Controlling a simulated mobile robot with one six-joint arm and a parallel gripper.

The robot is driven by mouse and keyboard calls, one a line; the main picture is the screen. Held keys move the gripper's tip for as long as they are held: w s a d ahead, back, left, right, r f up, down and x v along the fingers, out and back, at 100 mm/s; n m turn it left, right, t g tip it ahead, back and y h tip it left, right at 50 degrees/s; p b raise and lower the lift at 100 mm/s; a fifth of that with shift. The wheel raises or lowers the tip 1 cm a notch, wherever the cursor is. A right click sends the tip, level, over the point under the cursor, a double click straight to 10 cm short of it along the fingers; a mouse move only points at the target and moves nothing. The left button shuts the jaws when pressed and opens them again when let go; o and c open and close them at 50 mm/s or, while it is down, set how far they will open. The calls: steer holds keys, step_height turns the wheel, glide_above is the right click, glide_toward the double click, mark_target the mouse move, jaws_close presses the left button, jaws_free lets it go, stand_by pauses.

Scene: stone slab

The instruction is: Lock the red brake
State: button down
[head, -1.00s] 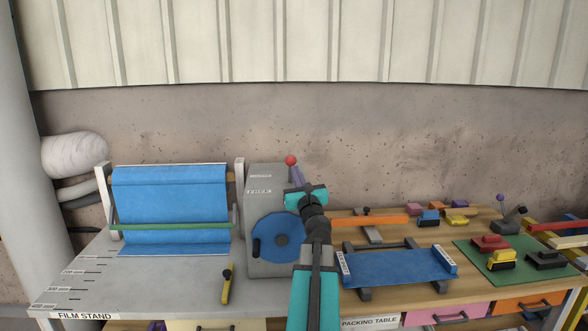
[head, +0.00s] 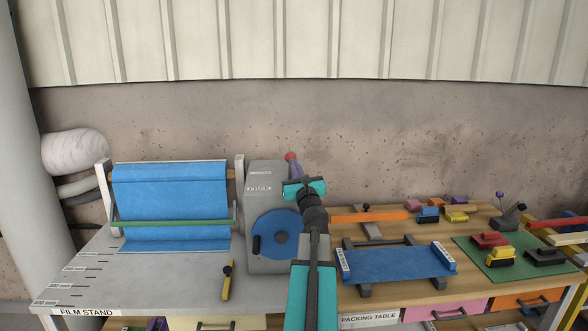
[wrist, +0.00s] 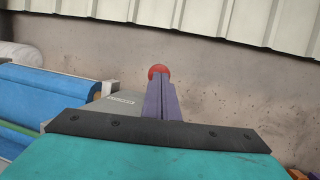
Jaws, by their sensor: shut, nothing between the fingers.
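The red ball knob (head: 290,156) of the brake shows at the top right of the grey crank housing (head: 262,207). It also shows in the wrist view (wrist: 158,71), just past the fingertips. Its stem is hidden behind my fingers. My gripper (head: 293,164) has a teal body and purple fingers, which are shut with nothing between them. The fingers also fill the centre of the wrist view (wrist: 160,84). Their tips overlap the lower edge of the knob in view; I cannot tell whether they touch it.
A blue disc with a dark crank handle (head: 277,234) is on the housing front. The blue film roll (head: 170,200) is on the left. A yellow-handled tool (head: 226,283) lies on the grey stand. The packing table on the right holds a blue sheet (head: 398,265) and several coloured blocks.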

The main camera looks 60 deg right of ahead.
steer(key=s+d+r+b+x, duration=0.1)
steer(key=b+x, duration=0.2)
steer(key=x, duration=0.9)
steer(key=shift+s+r, duration=0.25)
steer(key=shift+s, duration=0.05)
steer(key=shift+r, duration=0.1)
stand_by(0.4)
steer(key=s+a+r+p, duration=0.2)
steer(key=s+a+r, duration=0.5)
steer(key=s+a, duration=0.1)
steer(key=shift+s+r+p, duration=0.25)
steer(key=shift+s+p, duration=0.05)
steer(key=shift+p, duration=0.05)
stand_by(0.5)
steer(key=shift+w, duration=0.1)
